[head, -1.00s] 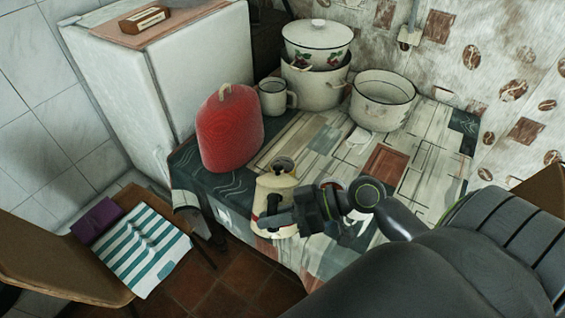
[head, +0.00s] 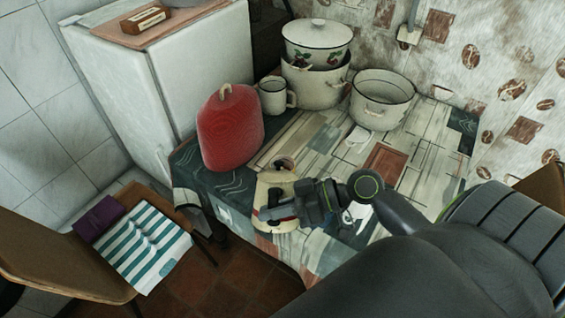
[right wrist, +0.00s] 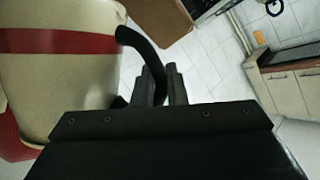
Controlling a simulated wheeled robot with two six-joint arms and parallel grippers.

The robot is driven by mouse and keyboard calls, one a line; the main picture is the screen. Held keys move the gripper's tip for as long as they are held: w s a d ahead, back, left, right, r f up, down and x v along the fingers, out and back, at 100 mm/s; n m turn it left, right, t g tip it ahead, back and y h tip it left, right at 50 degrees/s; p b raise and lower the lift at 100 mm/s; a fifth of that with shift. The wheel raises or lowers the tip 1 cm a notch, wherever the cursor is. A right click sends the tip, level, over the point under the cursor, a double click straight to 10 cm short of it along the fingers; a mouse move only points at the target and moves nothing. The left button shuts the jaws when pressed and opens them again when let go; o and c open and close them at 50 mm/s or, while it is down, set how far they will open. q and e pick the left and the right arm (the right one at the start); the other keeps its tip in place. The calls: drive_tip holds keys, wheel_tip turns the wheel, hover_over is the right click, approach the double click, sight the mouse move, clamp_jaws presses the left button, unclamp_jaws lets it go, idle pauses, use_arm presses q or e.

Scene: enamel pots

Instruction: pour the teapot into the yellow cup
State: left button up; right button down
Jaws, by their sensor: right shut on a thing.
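The teapot (head: 263,187) is cream with a red band and a black handle, at the near edge of the table in the head view. In the right wrist view, its cream body (right wrist: 60,83) fills the left side. My right gripper (right wrist: 160,85) is shut on the black handle (right wrist: 130,40). My right arm and gripper hide part of the teapot in the head view. I cannot tell whether it touches the table. I cannot make out a yellow cup; a whitish patch beside my right wrist is too unclear to name. My left gripper is not in view.
A red cover (head: 230,128) stands just behind the teapot. A pale enamel mug (head: 272,97), stacked pots (head: 314,88) and an open pot (head: 382,101) stand at the back. The table's middle (head: 310,135) is clear. A chair with a striped cloth (head: 133,245) is at left.

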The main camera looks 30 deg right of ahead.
drive_tip(key=shift+w+d+r+m+p, duration=0.2)
drive_tip(key=shift+w+r+p, duration=0.05)
drive_tip(key=shift+r+p, duration=0.3)
drive_tip(key=shift+w+d+r+m+p, duration=0.2)
drive_tip(key=shift+w+r+p, duration=0.05)
drive_tip(key=shift+r+p, duration=0.25)
idle(1.2)
drive_tip(key=shift+f, duration=0.1)
drive_tip(key=shift+s+a+f+n+t+h+b, duration=0.6)
drive_tip(key=shift+s+a+f+n+b, duration=1)
drive_tip(key=shift+f+b, duration=1.65)
drive_tip(key=shift+s+a+f+n+t+h+b, duration=0.6)
drive_tip(key=shift+s+a+f+n+b, duration=0.95)
drive_tip(key=shift+f+b, duration=1.6)
drive_tip(key=r+p, duration=0.1)
drive_tip(key=r, duration=0.1)
drive_tip(key=r+p, duration=0.1)
drive_tip(key=r, duration=0.1)
drive_tip(key=r+p, duration=0.1)
drive_tip(key=p, duration=0.1)
drive_tip(key=shift+s+d+r, duration=0.3)
drive_tip(key=shift+r, duration=0.1)
